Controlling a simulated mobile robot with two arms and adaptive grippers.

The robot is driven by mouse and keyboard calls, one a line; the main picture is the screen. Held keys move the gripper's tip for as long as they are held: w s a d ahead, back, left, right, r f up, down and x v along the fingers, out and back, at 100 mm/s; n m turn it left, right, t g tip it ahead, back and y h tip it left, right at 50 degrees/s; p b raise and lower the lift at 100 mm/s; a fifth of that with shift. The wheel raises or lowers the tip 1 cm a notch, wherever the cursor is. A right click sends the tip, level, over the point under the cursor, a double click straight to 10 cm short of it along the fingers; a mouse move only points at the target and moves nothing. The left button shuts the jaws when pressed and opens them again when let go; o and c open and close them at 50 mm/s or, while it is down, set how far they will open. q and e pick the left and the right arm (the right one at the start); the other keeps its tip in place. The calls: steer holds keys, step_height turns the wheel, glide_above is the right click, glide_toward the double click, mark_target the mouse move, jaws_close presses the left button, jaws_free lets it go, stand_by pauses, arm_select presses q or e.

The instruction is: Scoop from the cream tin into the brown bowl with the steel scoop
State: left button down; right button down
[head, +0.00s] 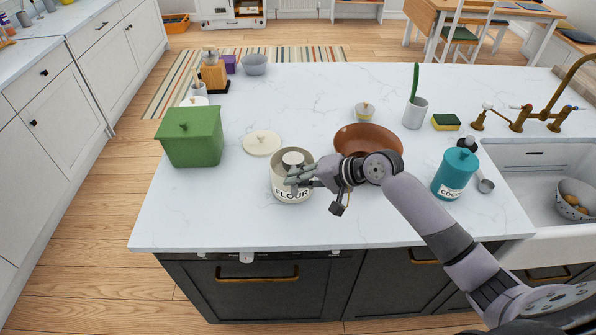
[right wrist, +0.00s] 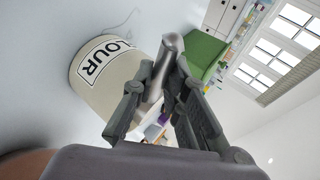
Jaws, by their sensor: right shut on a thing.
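The cream tin (head: 277,184), labelled FLOUR, stands open on the counter; it also shows in the right wrist view (right wrist: 92,92). My right gripper (head: 300,178) is at the tin's right rim, shut on the steel scoop (head: 293,158). The scoop's grey metal shows between the fingers in the right wrist view (right wrist: 172,52). In the head view the scoop is at the tin's mouth; its contents and depth cannot be told. The brown bowl (head: 365,132) stands right of the tin, its front partly hidden by my right wrist. My left gripper is not in view.
A cream lid (head: 262,143) lies behind the tin. A green box (head: 190,140) stands left, a teal cocoa tin (head: 453,176) right, near the sink (head: 545,160). A small cup (head: 364,112) is behind the bowl. The counter front left of the tin is clear.

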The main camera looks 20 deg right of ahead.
steer(key=shift+n+t, duration=0.3)
steer(key=shift+t, duration=0.2)
steer(key=r+p, duration=0.1)
steer(key=s+r+p, duration=0.1)
steer(key=r, duration=0.1)
steer(key=r+p, duration=0.1)
steer(key=r, duration=0.1)
steer(key=shift+s+a+r+p, duration=0.1)
steer(key=shift+s+a+p, duration=0.1)
steer(key=shift+a+p, duration=0.15)
steer(key=shift+d, duration=0.1)
